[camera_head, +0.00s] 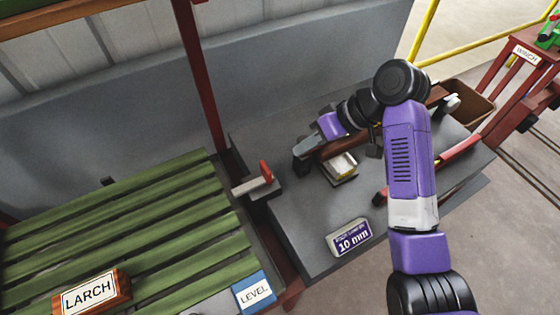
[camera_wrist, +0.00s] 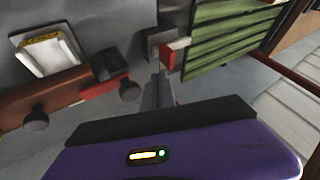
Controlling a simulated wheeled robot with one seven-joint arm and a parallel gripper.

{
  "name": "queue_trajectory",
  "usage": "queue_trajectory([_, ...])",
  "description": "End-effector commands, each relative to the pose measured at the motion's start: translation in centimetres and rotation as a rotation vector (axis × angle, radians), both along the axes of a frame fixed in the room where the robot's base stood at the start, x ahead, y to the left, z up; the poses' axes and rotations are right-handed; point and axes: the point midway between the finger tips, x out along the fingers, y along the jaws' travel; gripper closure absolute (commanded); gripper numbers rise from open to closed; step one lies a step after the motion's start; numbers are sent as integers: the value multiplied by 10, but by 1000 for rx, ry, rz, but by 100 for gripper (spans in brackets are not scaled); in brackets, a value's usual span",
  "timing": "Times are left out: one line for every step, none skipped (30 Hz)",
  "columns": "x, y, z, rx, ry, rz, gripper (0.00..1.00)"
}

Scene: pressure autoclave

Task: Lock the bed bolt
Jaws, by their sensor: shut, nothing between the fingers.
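A bolt with a red handle (camera_head: 266,172) and a pale grey bar (camera_head: 250,185) sits at the right edge of the green slatted bed (camera_head: 150,225), by a dark bracket. I take it for the bed bolt. In the wrist view its red end (camera_wrist: 168,58) shows beside a grey bracket (camera_wrist: 158,38) at the slats' edge. My gripper (camera_head: 303,152) is shut and empty, above the grey table to the right of the bolt and apart from it. In the wrist view the thin closed fingers (camera_wrist: 158,92) point toward the bolt. How far the bar reaches into the bracket is unclear.
A "10 mm" sign (camera_head: 350,237) lies on the grey table (camera_head: 300,225). A brown beam with a pale block (camera_head: 342,166) is beside my gripper. A "LARCH" block (camera_head: 90,292) and a blue "LEVEL" sign (camera_head: 254,292) are at the bed's front. A red post (camera_head: 200,75) rises behind.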

Motion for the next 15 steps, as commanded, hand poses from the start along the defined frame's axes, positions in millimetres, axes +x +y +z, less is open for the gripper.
queue_trajectory([0,0,0,1,-1,0,100])
queue_trajectory([0,0,0,1,-1,0,100])
queue_trajectory([0,0,0,0,-1,-1,100])
queue_trajectory([0,0,-1,1,-1,0,100])
queue_trajectory([0,1,-1,1,0,-1,100])
queue_trajectory([0,2,-3,1,0,-1,100])
queue_trajectory([0,4,-4,1,0,-1,100])
queue_trajectory([0,5,-6,1,0,-1,100])
queue_trajectory([0,8,-10,1,1,0,100])
queue_trajectory([1,10,-13,1,1,0,100])
queue_trajectory([1,13,-17,1,1,0,100])
queue_trajectory([1,17,-22,0,2,0,100])
queue_trajectory([1,20,-26,0,2,0,100])
queue_trajectory([1,24,-31,-1,2,0,100])
queue_trajectory([1,28,-37,0,3,0,100])
